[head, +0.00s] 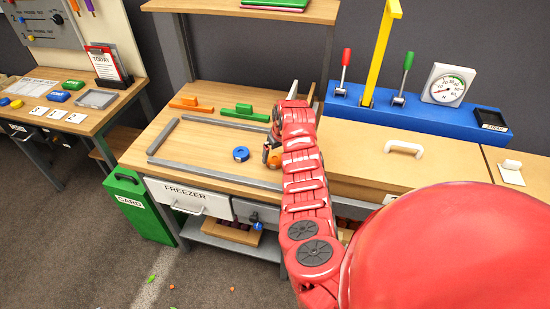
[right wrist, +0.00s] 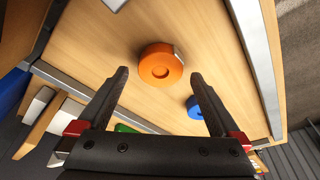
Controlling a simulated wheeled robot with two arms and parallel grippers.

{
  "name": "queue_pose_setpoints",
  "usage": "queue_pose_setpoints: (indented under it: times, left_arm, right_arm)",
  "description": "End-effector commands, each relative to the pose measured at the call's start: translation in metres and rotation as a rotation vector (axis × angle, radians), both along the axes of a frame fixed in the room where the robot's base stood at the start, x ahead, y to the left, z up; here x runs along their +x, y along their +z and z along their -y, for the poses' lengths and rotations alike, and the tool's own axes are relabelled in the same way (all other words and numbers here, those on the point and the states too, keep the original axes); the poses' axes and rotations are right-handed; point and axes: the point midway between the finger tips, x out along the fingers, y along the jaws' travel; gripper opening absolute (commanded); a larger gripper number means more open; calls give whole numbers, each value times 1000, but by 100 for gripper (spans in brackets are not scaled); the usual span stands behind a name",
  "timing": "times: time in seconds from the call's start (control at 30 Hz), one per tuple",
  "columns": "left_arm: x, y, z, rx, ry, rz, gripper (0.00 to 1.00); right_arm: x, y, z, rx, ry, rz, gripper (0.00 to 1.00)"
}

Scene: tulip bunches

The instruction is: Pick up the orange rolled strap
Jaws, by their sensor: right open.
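The orange rolled strap (right wrist: 160,64) lies on the wooden tabletop in the right wrist view, a round roll with a recessed middle. In the head view the orange strap (head: 275,161) shows partly, close beside my gripper and arm. My right gripper (head: 268,150) is over the workbench, partly hidden by my own arm. In the right wrist view my right gripper (right wrist: 156,75) is open, with the strap beyond and between its two dark fingertips. Nothing is held in it. My left gripper is not in view.
A blue roll (head: 241,154) lies left of the orange strap inside a grey raised frame (head: 176,160). A blue lever panel (head: 425,113) stands to the right. The tabletop left of the blue roll is clear.

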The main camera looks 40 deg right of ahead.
Motion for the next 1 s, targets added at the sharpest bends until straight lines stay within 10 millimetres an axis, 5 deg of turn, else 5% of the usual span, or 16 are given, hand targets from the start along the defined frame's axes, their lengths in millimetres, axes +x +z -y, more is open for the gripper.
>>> queue_pose_setpoints:
  times: [0.53, 1.0]
  left_arm:
    - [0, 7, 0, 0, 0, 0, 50]
    - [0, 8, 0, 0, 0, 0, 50]
  right_arm:
    - [6, -20, 0, 0, 1, 2, 100]
    - [6, -20, 0, 1, 1, 2, 21]
